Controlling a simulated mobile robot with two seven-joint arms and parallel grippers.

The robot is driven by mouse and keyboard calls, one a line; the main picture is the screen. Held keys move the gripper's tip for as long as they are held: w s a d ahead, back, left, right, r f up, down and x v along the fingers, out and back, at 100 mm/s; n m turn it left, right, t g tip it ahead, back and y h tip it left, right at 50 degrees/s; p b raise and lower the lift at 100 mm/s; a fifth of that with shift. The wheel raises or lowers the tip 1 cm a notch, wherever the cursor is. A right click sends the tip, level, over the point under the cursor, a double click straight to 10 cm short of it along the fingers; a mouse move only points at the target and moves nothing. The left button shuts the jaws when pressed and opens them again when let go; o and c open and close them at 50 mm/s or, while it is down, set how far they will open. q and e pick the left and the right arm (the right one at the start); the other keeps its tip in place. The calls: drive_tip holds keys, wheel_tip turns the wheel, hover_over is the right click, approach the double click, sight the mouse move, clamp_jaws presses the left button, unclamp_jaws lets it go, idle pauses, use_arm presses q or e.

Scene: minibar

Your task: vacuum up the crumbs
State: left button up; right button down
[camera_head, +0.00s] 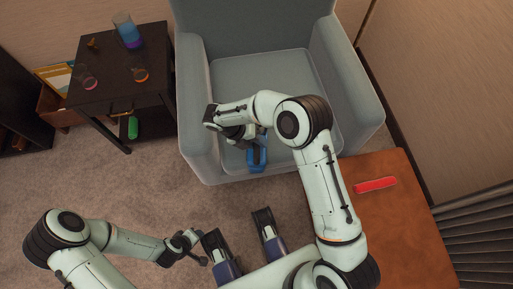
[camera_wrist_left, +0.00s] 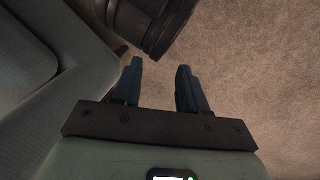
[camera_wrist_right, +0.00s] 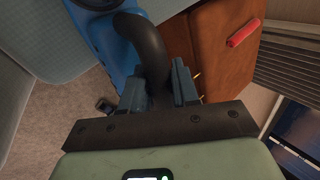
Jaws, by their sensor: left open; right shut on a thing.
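A blue handheld vacuum (camera_head: 257,158) with a black curved handle (camera_wrist_right: 150,45) is over the front of the grey armchair's seat (camera_head: 265,85). My right gripper (camera_wrist_right: 158,85) is shut on the black handle. The vacuum's blue body (camera_wrist_right: 108,40) shows beyond the fingers in the right wrist view. I cannot tell whether its nozzle touches the seat. My left gripper (camera_wrist_left: 157,85) is open and empty, low over the carpet in front of the chair. I cannot make out crumbs in any view; my right arm hides part of the seat.
A dark side table (camera_head: 115,70) at the left holds a blue-purple vessel (camera_head: 127,30) and small items. A green object (camera_head: 133,128) is beneath. A brown table (camera_head: 400,220) with a red block (camera_head: 375,184) stands at the right. The chair's armrests (camera_head: 348,75) flank the seat.

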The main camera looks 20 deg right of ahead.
drive_tip(key=shift+w+d+r, duration=0.1)
drive_tip(key=shift+w+r, duration=0.15)
drive_tip(key=shift+r+p, duration=1.65)
drive_tip(key=shift+r, duration=0.45)
use_arm(q)
drive_tip(key=s+d+r+g+h+p, duration=0.1)
drive_tip(key=s+d+r+g, duration=0.1)
drive_tip(key=s+r, duration=0.3)
drive_tip(key=shift+s+d+r, duration=0.35)
drive_tip(key=shift+s+d, duration=0.25)
drive_tip(key=shift+s, duration=0.4)
use_arm(e)
drive_tip(key=shift+r, duration=0.9)
